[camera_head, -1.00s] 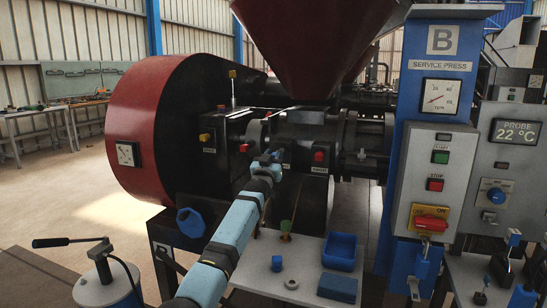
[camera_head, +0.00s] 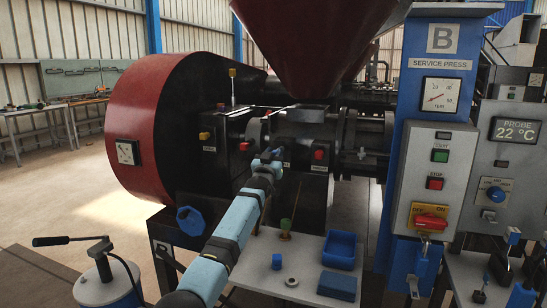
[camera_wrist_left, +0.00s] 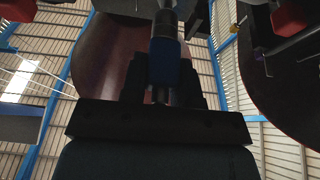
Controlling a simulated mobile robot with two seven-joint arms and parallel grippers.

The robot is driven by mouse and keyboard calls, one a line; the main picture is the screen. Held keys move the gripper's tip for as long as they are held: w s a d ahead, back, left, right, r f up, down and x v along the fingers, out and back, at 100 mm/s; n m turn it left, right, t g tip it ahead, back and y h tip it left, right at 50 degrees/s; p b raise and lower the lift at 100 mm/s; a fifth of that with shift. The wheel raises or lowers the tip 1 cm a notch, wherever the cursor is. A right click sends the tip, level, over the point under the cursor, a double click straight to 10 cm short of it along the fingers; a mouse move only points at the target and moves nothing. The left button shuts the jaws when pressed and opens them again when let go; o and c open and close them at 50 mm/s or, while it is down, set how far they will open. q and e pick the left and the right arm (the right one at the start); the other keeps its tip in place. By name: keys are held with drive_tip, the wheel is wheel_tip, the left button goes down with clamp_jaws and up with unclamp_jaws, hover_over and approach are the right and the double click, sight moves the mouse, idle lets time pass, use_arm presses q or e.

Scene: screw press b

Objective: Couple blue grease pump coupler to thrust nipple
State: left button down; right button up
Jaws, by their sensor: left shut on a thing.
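My left gripper (camera_head: 272,158) is at the black press housing, below the hopper. In the left wrist view its dark fingers are shut on the blue coupler (camera_wrist_left: 165,62), which points away from the palm. In the head view the coupler is mostly hidden by the gripper. Red-capped (camera_head: 319,154) and yellow-capped (camera_head: 204,135) fittings sit on the black housings near it; their labels are too small to read. I cannot tell which fitting is the thrust nipple, or whether the coupler touches one. My right gripper is not in view.
A grey tray table (camera_head: 262,287) holds a blue bin (camera_head: 340,250), a blue block (camera_head: 338,286), a small blue cap (camera_head: 277,261) and a ring (camera_head: 291,282). A grease pump (camera_head: 103,287) with lever and hose stands at lower left. A control box (camera_head: 437,180) stands right.

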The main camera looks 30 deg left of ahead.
use_arm(q)
drive_tip(key=shift+w+a+b, duration=0.15)
drive_tip(key=shift+w+b, duration=0.55)
drive_tip(key=shift+w+r, duration=0.15)
drive_tip(key=shift+a+r+b, duration=0.1)
drive_tip(key=shift+r+b, duration=0.05)
drive_tip(key=shift+b, duration=0.2)
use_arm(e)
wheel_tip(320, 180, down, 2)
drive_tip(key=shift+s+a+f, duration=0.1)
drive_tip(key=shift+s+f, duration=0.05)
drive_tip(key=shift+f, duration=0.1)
use_arm(q)
drive_tip(key=shift+r, duration=0.2)
drive_tip(key=c, duration=0.8)
unclamp_jaws()
drive_tip(key=shift+f, duration=0.25)
drive_tip(key=shift+w+f, duration=0.35)
drive_tip(key=shift+f, duration=0.15)
drive_tip(key=p+v, duration=0.1)
drive_tip(key=v, duration=0.3)
drive_tip(key=r+p+v, duration=0.1)
drive_tip(key=v, duration=0.4)
drive_tip(key=p+v, duration=0.1)
drive_tip(key=v, duration=0.4)
drive_tip(key=shift+s+r, duration=0.2)
drive_tip(key=shift+s, duration=0.1)
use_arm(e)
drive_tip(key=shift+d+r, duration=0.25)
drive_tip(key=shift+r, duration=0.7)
